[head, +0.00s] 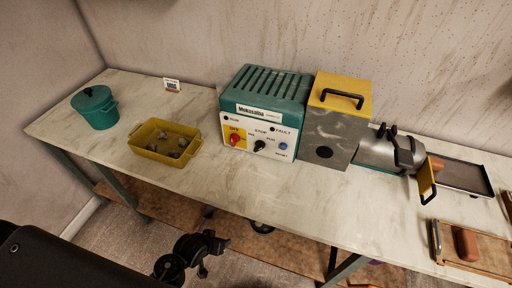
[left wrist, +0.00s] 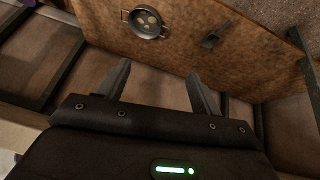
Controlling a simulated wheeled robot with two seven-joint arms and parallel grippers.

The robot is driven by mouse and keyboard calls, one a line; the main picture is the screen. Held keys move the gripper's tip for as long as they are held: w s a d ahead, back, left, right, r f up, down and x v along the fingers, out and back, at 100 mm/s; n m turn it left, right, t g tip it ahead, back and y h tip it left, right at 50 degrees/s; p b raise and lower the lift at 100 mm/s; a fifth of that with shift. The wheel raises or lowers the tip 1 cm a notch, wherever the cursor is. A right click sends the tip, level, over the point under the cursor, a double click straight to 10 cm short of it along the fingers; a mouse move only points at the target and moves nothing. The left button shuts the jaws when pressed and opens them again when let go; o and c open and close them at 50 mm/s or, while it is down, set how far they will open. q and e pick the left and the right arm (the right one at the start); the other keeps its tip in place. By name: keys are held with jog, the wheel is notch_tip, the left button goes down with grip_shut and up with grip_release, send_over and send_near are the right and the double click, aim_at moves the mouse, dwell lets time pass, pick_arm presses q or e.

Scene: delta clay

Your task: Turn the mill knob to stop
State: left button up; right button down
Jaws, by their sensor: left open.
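The teal control box (head: 262,100) stands at the back middle of the worktop. Its white front panel carries a black selector knob (head: 259,146) below the word STOP; which mark it points at is too small to tell. To its left is a red button (head: 235,140) on a yellow plate, to its right a blue button (head: 283,146). A grey mill housing (head: 330,140) with a yellow top stands against the box's right side. My left gripper (left wrist: 158,70) is open and empty, below and in front of the table, well away from the knob. My right gripper is not in view.
A teal pot (head: 97,110) and a yellow tray (head: 150,154) with several small lumps stand on the left worktop. A metal drum (head: 385,150) and dark tray (head: 462,176) are right. The worktop before the knob is clear. A pan (left wrist: 146,24) lies on the lower shelf.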

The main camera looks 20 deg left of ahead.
pick_arm(q)
jog(key=w+r+n+t, duration=0.1)
jog(key=w+r+t, duration=0.3)
jog(key=r, duration=1.4)
jog(key=n+t+h, duration=0.4)
jog(key=n, duration=0.1)
send_near(256, 149)
jog(key=p+x, duration=0.2)
jog(key=x, duration=0.7)
jog(key=shift+w+d, duration=0.15)
jog(key=shift+w, duration=0.15)
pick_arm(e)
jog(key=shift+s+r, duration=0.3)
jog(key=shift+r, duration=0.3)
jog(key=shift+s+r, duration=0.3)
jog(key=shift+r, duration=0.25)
pick_arm(q)
jog(key=shift+c, duration=0.4)
jog(key=c, duration=0.9)
